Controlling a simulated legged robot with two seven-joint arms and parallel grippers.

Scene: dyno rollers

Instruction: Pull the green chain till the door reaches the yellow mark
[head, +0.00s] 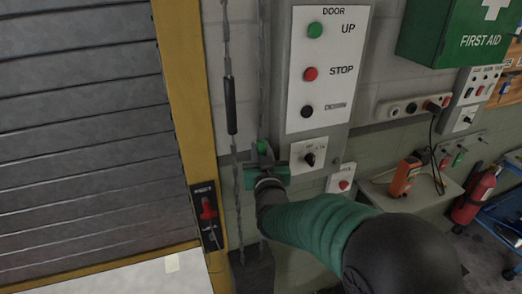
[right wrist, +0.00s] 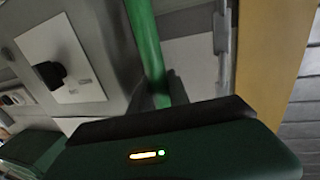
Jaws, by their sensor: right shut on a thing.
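The grey slatted roller door (head: 80,125) fills the left of the head view. Its yellow bottom edge (head: 110,262) has a bright gap below it. The green section of the chain (right wrist: 147,45) runs between the fingers of my right gripper (right wrist: 165,92); only a bit of green (head: 262,147) shows above that gripper in the head view. My right gripper (head: 264,165) is shut on it, in front of the wall by the door controls. A small pale patch (head: 172,263) lies below the door edge; I cannot tell whether it is the yellow mark. My left gripper is out of view.
A grey chain strand with a black sleeve (head: 231,105) hangs beside the yellow door frame (head: 186,90). A control panel (head: 328,60) with UP, STOP and DOWN buttons is right of the chain. A red-handled switch (head: 208,210) is on the frame. A shelf and fire extinguisher (head: 472,197) stand right.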

